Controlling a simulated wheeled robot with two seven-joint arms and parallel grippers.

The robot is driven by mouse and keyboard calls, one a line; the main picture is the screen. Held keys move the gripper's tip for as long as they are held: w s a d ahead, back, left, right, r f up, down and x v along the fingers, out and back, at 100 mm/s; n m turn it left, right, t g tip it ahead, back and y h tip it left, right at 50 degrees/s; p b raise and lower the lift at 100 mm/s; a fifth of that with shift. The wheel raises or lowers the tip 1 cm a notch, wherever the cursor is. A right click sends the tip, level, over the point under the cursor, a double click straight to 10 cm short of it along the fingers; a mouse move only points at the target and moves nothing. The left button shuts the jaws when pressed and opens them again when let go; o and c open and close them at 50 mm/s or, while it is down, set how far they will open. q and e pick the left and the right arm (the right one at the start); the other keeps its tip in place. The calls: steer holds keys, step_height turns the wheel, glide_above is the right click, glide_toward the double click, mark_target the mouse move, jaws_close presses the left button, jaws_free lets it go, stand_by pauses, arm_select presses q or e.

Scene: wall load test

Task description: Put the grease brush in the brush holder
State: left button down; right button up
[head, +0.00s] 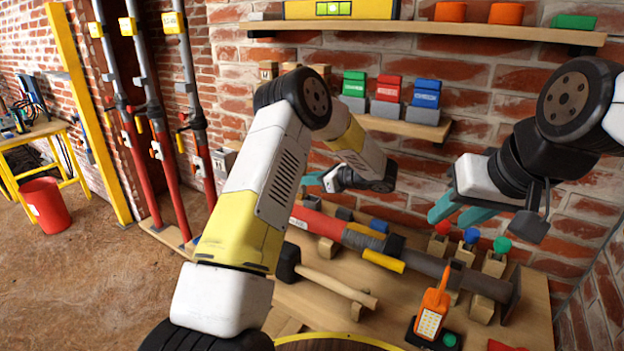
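I cannot make out a grease brush or a brush holder for certain in the head view; my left arm covers part of the workbench. My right gripper (452,220) is above the back of the workbench (390,303), near the brick wall. Its two teal fingers are apart, with nothing seen between them. My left gripper (314,181) is farther left, near the wall. It is partly hidden behind my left arm, and its finger gap is not clear.
A red and grey prop (425,262) lies across the bench. A wooden-handled hammer (325,283) and an orange handheld device (433,312) are in front. Red, blue and green knobs (471,237) stand at right. Shelves (400,127) hang above; upright props (143,110) stand left.

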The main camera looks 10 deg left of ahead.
arm_select(q)
steer(key=shift+w+d+f, duration=0.1)
steer(key=shift+w+d, duration=0.25)
steer(key=shift+w, duration=0.5)
steer(key=shift+w+d, duration=0.35)
steer(key=shift+w, duration=0.5)
steer(key=shift+w+d+f, duration=0.1)
steer(key=shift+w+d, duration=0.25)
steer(key=shift+w, duration=0.5)
steer(key=shift+s+d, duration=0.1)
steer(key=shift+d, duration=0.1)
steer(key=shift+s+d, duration=0.25)
steer(key=shift+d, duration=0.4)
steer(key=shift+f, duration=0.2)
steer(key=shift+f, duration=0.55)
steer(key=shift+f, duration=0.35)
steer(key=shift+f, duration=0.35)
